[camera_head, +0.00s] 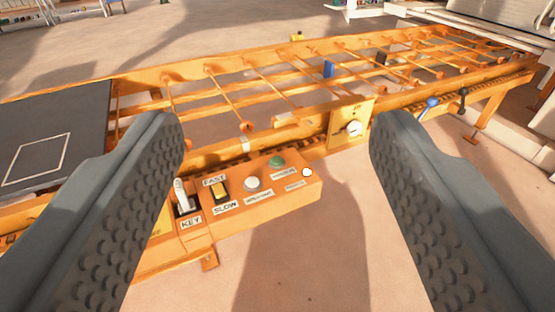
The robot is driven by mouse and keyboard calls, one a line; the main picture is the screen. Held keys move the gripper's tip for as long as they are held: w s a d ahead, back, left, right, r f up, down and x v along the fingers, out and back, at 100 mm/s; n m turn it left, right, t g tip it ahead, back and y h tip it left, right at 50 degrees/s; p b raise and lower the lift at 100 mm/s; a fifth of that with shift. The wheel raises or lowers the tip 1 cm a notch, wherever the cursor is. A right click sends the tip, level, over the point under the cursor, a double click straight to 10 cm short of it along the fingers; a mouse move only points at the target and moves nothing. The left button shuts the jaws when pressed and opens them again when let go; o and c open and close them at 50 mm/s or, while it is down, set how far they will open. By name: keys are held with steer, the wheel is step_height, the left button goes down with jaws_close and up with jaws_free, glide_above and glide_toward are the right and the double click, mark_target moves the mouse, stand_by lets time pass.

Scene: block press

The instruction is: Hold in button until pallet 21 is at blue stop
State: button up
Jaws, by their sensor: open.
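My gripper (275,140) is open and empty, its two grey fingers on either side of the view, with the control box (298,192) showing between them. On the orange box are a white button (251,183) and a green button (277,161), each with a small label too small to read. A small white round part (307,172) sits at the box's right end. The blue stop (329,69) appears as a small blue block on the conveyor (225,80). A dark panel (62,135) lies on the conveyor at left; no number shows on it.
Blue (431,103) and black (463,93) levers stick out at right. The floor in front is clear.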

jaws_close()
stand_by(1.7)
